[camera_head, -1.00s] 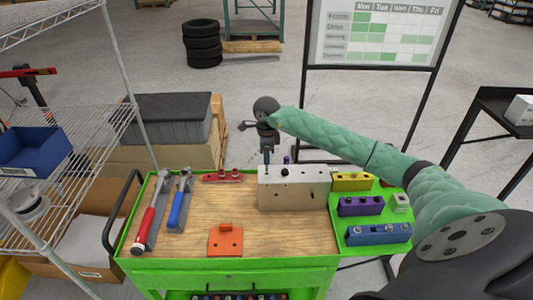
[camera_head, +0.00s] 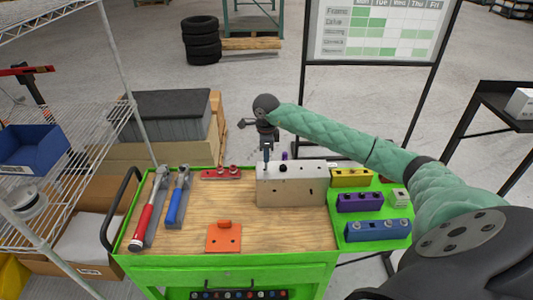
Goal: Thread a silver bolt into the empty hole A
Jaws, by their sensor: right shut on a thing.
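The beige chassis block (camera_head: 291,188) stands at the back middle of the cart's wooden top. A dark spot, a bolt head or a hole, shows on its top right of my gripper. My right gripper (camera_head: 267,150) is over the block's left end, pointing down. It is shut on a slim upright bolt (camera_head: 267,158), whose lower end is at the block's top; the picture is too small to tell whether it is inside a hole. No hole letter is readable. My left gripper is out of view.
Yellow (camera_head: 351,178), purple (camera_head: 359,202) and blue (camera_head: 377,229) bolt holders stand on the green right shelf. A red holder (camera_head: 221,174) lies left of the block. An orange bracket (camera_head: 223,238) and two long-handled tools, red (camera_head: 143,222) and blue (camera_head: 174,207), lie on the wood.

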